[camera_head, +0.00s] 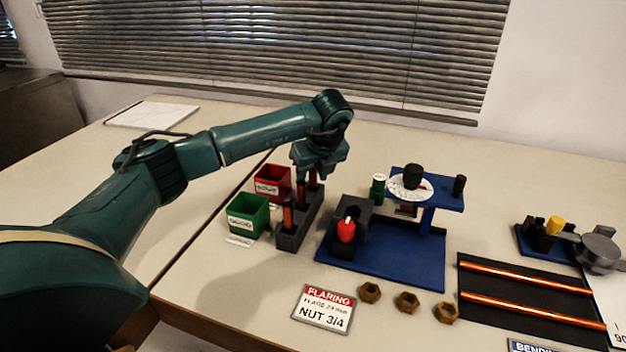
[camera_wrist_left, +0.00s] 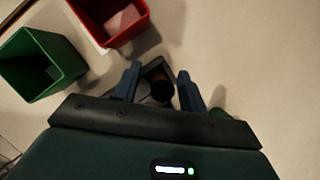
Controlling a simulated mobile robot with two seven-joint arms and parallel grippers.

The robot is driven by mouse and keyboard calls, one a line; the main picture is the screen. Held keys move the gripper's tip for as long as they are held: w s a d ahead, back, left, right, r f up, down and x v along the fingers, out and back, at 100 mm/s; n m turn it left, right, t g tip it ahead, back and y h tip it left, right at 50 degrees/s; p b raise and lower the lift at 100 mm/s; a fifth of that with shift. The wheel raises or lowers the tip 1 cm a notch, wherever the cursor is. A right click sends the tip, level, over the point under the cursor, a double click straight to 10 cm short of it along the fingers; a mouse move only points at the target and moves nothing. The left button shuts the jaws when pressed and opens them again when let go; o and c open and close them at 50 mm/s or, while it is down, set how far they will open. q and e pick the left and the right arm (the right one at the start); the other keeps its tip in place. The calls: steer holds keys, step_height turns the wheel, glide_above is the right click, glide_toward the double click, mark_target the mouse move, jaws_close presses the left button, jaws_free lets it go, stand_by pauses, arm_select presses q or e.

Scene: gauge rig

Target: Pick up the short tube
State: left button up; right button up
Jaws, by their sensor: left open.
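A dark grey rack (camera_head: 290,240) holds upright copper tubes. The front tube (camera_head: 287,216) stands clear of my left gripper (camera_head: 313,174), which points down over the rear part of the rack. Another copper tube (camera_head: 312,181) stands just under its fingers. In the left wrist view, my left gripper (camera_wrist_left: 159,70) has its fingers apart, with a dark brown tube end (camera_wrist_left: 161,88) between them and the rack behind. I cannot tell whether the fingers touch it, or which tube is the short one, since the gripper hides part of the rack. My right gripper is out of view.
A red bin (camera_head: 272,181) and a green bin (camera_head: 247,215) stand close left of the rack. A blue flaring rig (camera_head: 400,262) with a red-tipped part stands close right. Brass nuts (camera_head: 407,301), a sign (camera_head: 324,309) and long copper tubes (camera_head: 530,309) lie in front.

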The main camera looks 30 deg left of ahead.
arm_select(q)
steer(key=shift+c, duration=0.4)
jaws_close()
